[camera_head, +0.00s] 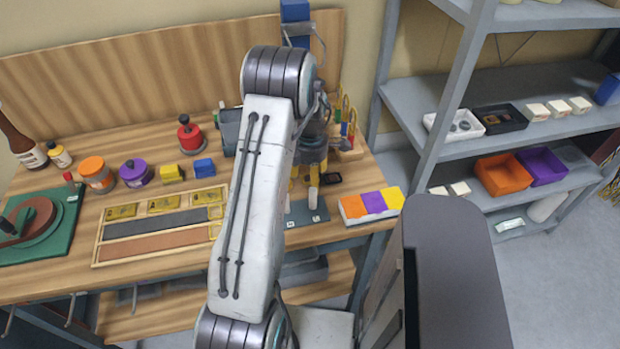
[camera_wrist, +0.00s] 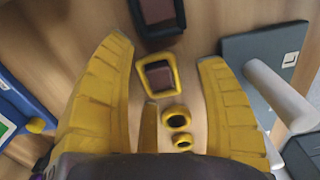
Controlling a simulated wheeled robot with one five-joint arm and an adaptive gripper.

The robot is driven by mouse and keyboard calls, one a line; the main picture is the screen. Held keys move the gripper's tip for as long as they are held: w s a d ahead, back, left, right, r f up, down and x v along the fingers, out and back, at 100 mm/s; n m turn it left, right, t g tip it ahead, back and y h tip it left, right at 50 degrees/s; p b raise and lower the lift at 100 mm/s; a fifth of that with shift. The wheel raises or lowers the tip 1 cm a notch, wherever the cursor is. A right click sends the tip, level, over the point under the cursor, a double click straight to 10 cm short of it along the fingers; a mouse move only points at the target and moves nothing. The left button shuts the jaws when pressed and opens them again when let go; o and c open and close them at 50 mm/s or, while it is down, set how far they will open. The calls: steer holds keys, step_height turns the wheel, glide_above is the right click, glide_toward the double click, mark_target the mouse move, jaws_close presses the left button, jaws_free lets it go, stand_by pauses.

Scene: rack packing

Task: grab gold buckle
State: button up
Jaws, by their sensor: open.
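A gold buckle (camera_wrist: 139,80), a rounded rectangular frame around a dark reddish-brown middle, lies on the wooden bench in the wrist view. My gripper (camera_wrist: 163,62) is open, its yellow fingers on either side of the buckle with gaps between. A thinner middle finger points at the buckle's lower edge. Nothing is held. In the head view my gripper (camera_head: 308,172) is above the bench and partly hidden by my arm; the gold buckle is too small to make out there.
Two small gold rings (camera_wrist: 178,112) lie just below the buckle, and a black buckle (camera_wrist: 178,14) above it. A grey plate (camera_wrist: 240,52) with white posts (camera_wrist: 280,92) stands close on the right. A blue object (camera_wrist: 22,108) is at left.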

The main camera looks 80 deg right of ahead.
mark_target(309, 175)
steer(key=r, duration=0.2)
steer(key=r+b, duration=0.1)
steer(key=r, duration=0.3)
steer(key=shift+w+d, duration=0.15)
steer(key=shift+d, duration=0.2)
steer(key=shift+r, duration=0.3)
steer(key=shift+w+a+r, duration=0.15)
steer(key=shift+a+r, duration=0.05)
steer(key=shift+a, duration=0.15)
steer(key=shift+s+f+p, duration=0.15)
steer(key=shift+f+p, duration=0.2)
steer(key=shift+f, duration=1.5)
steer(key=shift+s+f+p, duration=0.15)
steer(key=shift+f+p, duration=0.15)
steer(key=shift+f, duration=1.5)
steer(key=c, duration=0.9)
